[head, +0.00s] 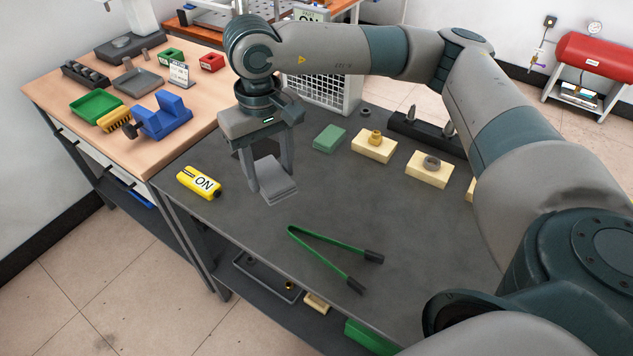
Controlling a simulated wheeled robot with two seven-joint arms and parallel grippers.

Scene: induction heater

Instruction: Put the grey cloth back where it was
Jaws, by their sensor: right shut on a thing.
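My right gripper (271,178) points down over the left part of the dark grey table (400,235), its arm reaching in from the right. It is shut on the grey cloth (279,192), a small folded piece between its two fingers. The cloth is at or just above the tabletop; I cannot tell whether it touches. My left gripper is out of view.
A green pad (329,138) and wooden blocks with metal rings (374,145) stand behind right. A wooden bench (60,88) adjoins left.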

